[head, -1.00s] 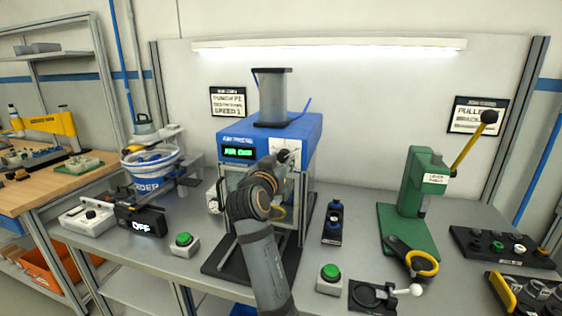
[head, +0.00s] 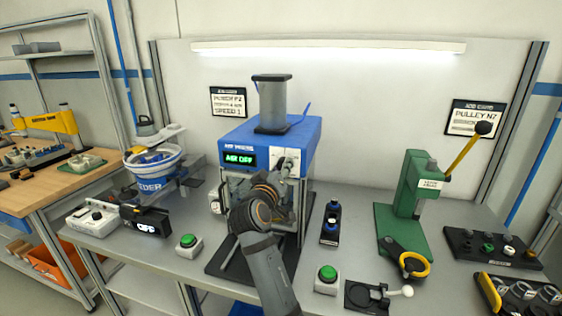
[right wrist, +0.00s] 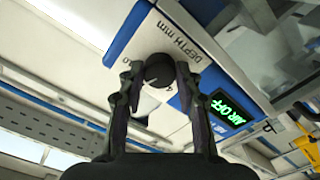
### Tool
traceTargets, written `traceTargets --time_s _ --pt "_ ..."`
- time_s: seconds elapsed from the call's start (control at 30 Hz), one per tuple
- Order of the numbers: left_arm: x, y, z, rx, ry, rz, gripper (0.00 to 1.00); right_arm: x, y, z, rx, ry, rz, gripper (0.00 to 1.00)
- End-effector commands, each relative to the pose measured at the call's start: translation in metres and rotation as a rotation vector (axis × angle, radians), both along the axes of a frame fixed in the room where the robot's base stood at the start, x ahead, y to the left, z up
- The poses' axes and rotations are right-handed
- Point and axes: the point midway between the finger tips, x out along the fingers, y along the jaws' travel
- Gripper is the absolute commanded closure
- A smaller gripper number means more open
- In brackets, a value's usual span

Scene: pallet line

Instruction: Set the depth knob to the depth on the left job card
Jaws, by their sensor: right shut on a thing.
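The depth knob (right wrist: 159,71) is a dark round knob on the blue air press (head: 270,135), beside the lettering "DEPTH mm" in the right wrist view. My right gripper (right wrist: 158,78) is shut on the knob, one finger on each side of it. In the head view my right gripper (head: 285,166) is at the press's front panel, and my arm hides part of the press below. The left job card (head: 228,102) hangs on the wall behind. Its last line reads "SPEED 1"; the depth line is too small to read surely. My left gripper is not in view.
The press display (head: 239,160) reads "AIR OFF". Green buttons (head: 188,241) (head: 327,275) stand on the bench. A feeder bowl (head: 152,165) is at left, a green lever press (head: 410,205) at right. Another job card (head: 474,118) hangs at right.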

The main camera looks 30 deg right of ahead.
Motion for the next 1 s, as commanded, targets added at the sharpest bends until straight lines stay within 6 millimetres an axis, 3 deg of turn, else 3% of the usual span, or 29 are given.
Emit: traceTargets --time_s 0.03,1.0 --pt "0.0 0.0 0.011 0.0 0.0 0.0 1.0 0.0 0.0 0.004 -0.028 0.037 0.0 0.97" --pt "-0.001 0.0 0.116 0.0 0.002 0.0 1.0 -0.001 -0.001 0.006 -0.625 0.738 0.001 0.98"
